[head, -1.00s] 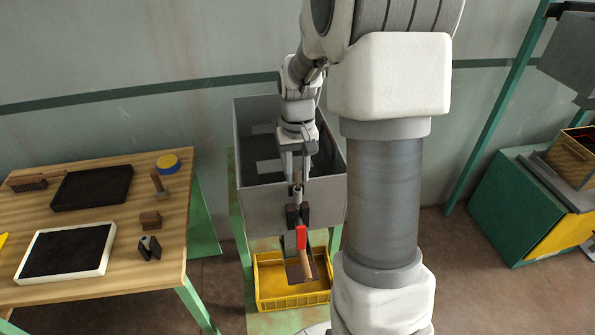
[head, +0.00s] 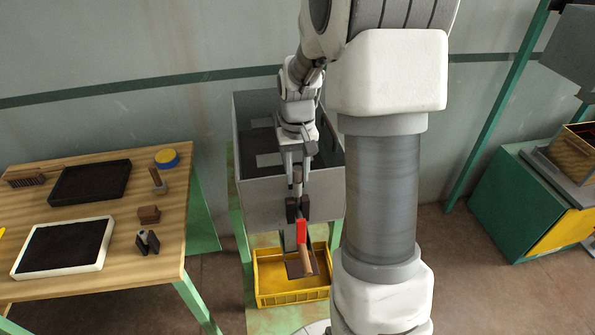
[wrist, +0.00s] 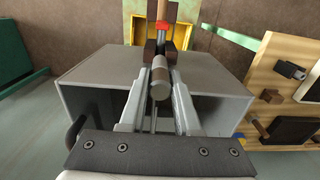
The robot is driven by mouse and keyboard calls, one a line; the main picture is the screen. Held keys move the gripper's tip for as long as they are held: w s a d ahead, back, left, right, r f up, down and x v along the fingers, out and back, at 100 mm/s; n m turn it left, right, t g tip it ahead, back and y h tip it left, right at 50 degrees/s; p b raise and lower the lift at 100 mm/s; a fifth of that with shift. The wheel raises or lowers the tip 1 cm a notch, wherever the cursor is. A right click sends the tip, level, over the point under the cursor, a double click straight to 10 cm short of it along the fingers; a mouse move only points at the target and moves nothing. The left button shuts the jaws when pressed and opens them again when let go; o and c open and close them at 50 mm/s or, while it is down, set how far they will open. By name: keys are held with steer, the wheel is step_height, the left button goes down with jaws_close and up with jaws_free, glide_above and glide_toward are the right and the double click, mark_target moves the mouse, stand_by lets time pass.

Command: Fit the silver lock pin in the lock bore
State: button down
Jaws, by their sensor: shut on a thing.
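My gripper (head: 298,178) is above the front edge of the grey drum box. It is shut on the silver lock pin (wrist: 160,75), a short cylinder with its round end toward the wrist camera. In the head view the pin (head: 298,174) is small and partly covered by the fingers. The far end of the pin points at a dark brown block pair (head: 291,209) on the front wall of the box, above a red lever (head: 302,231). The lock bore is not clearly visible; I cannot tell whether the pin tip is inside it or just short of it.
A yellow crate (head: 266,299) sits below, beneath the red lever's wooden handle (head: 305,260). A wooden table (head: 120,255) with trays, a blue-and-yellow disc (head: 166,158) and small blocks stands to the left.

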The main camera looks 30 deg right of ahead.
steer(key=shift+f, duration=0.25)
steer(key=c, duration=0.5)
jaws_free()
steer(key=shift+c, duration=0.2)
step_height(320, 180, up, 17)
steer(key=shift+r, duration=0.2)
steer(key=s+a+n+t, duration=0.1)
steer(key=s+a+t, duration=0.1)
steer(key=s+a, duration=0.4)
steer(key=s+a+n+t, duration=0.2)
steer(key=s+a, duration=0.4)
steer(key=s, duration=0.6)
steer(key=shift+s+a+t, duration=0.2)
steer(key=shift+s+t, duration=0.15)
steer(key=shift+t, duration=0.45)
